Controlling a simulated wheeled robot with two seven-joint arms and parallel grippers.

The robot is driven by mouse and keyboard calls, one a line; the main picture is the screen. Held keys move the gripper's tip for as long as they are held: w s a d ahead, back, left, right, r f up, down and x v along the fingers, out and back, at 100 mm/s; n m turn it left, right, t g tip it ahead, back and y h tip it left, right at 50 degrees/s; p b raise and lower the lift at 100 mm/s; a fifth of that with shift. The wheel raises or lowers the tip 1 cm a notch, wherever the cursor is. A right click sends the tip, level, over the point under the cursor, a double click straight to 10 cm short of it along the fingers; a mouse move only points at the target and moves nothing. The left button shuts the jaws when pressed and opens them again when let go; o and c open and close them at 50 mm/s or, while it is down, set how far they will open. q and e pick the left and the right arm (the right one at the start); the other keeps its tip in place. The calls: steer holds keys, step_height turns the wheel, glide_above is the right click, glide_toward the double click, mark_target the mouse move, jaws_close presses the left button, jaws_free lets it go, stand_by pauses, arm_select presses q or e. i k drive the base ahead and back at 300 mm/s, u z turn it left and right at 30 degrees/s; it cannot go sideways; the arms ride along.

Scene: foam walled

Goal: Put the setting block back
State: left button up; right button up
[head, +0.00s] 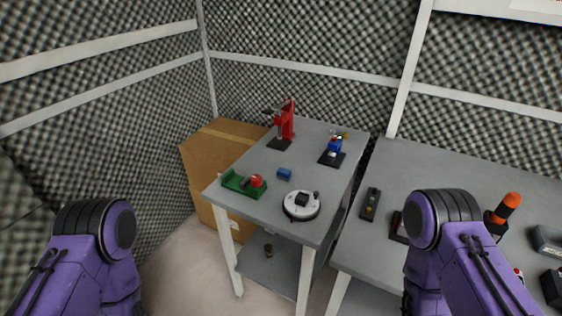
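A small blue block (284,174), which may be the setting block, lies on the grey table (262,162) near its middle. Left of it is a green tray-like fixture (236,183) with a red round part (256,181) at its right end. A white round device (302,205) with a black block on top stands at the table's front. Behind stand a red upright press-like tool (287,120) and a blue device on a black plate (332,157). My purple arms show at the lower left and lower right; neither gripper's fingers are visible.
A second grey table (430,168) on the right holds a dark narrow tool (370,204), an orange-tipped black item (507,207) and other dark parts. Cardboard boxes (215,152) stand behind the left table. Foam walls enclose the space.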

mark_target(331, 157)
steer(key=u, duration=0.2)
steer(key=i, duration=0.35)
steer(key=z, duration=1.65)
